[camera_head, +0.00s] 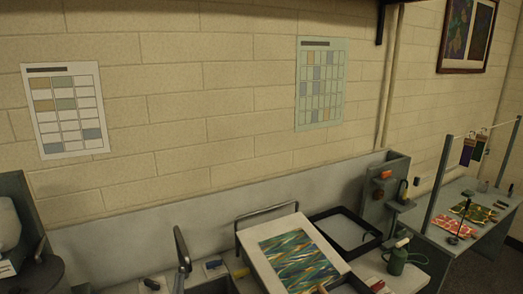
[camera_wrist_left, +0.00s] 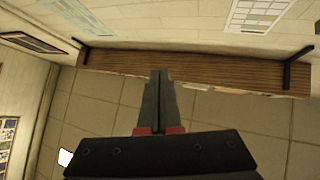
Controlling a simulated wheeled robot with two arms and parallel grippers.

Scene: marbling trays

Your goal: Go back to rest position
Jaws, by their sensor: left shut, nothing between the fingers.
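My left gripper (camera_wrist_left: 160,76) points up the middle of the left wrist view. Its two dark fingers lie together, with nothing between them. My right gripper is in neither view.
A wooden shelf (camera_wrist_left: 190,68) on brackets overhangs the left gripper. Below stand a pale board (camera_head: 250,238) with a marbled sheet (camera_head: 298,262), a black-rimmed tray (camera_head: 350,244) and a green can (camera_head: 396,262). A rack table stands at right.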

